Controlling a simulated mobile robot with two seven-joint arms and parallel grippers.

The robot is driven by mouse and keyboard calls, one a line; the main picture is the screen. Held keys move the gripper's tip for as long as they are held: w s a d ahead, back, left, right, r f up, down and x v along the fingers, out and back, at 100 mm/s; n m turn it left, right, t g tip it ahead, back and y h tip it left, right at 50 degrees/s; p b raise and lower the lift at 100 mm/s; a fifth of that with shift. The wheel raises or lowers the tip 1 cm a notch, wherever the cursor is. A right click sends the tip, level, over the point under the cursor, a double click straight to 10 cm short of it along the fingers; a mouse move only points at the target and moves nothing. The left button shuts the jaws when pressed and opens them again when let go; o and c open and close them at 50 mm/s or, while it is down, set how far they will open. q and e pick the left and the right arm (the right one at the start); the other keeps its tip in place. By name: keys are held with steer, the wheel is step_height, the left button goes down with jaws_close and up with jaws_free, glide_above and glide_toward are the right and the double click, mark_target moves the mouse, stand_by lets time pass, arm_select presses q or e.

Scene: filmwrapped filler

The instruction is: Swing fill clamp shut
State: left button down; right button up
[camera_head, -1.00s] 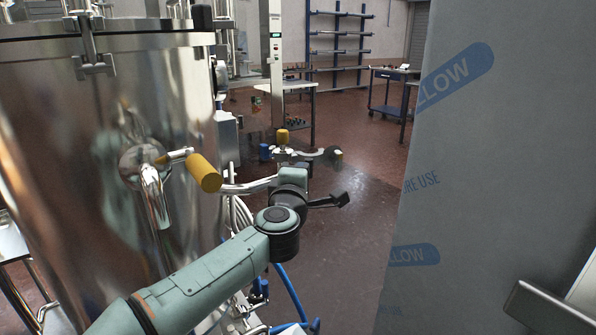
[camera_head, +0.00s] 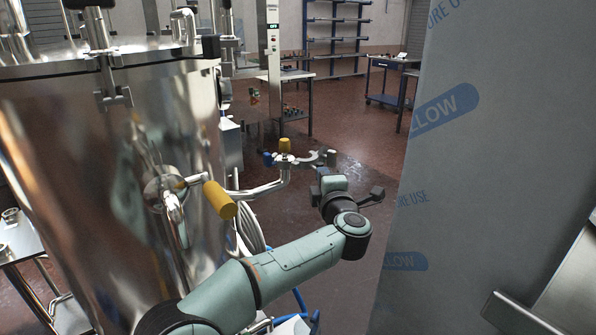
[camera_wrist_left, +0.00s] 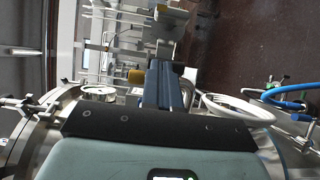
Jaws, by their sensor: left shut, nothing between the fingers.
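The fill clamp (camera_head: 314,158) is a small metal hinged piece at the end of a pipe from the steel tank (camera_head: 110,150). Its curved arm sticks out to the right, so it looks swung open. A yellow knob (camera_head: 285,145) stands above it and a blue part (camera_head: 267,159) sits at its left. I cannot make out the clamp clearly there. My right gripper is out of view.
A yellow-handled valve (camera_head: 219,199) sticks out of the tank, left of my forearm. A large grey wrapped panel (camera_head: 480,180) blocks the right side. Blue hoses hang below my arm. Red-brown floor is open behind the clamp, with a blue cart (camera_head: 392,80) far off.

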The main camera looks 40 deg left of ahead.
mark_target(329, 157)
arm_select(q)
steer(key=w+p, duration=0.2)
steer(key=w+a+p, duration=0.1)
steer(key=w+p, duration=0.2)
steer(key=w+a+p, duration=0.1)
steer(key=w+p, duration=0.1)
steer(key=p, duration=0.1)
steer(key=shift+w+a+r, duration=0.15)
steer(key=shift+w+r, duration=0.05)
steer(key=shift+w, duration=0.1)
steer(key=shift+w+a+f+n+g+y+p, duration=0.1)
steer(key=shift+w+n+g+y+p, duration=0.2)
steer(key=shift+p, duration=0.2)
steer(key=shift+a+f, duration=0.1)
steer(key=shift+f, duration=0.05)
steer(key=shift+s, duration=0.15)
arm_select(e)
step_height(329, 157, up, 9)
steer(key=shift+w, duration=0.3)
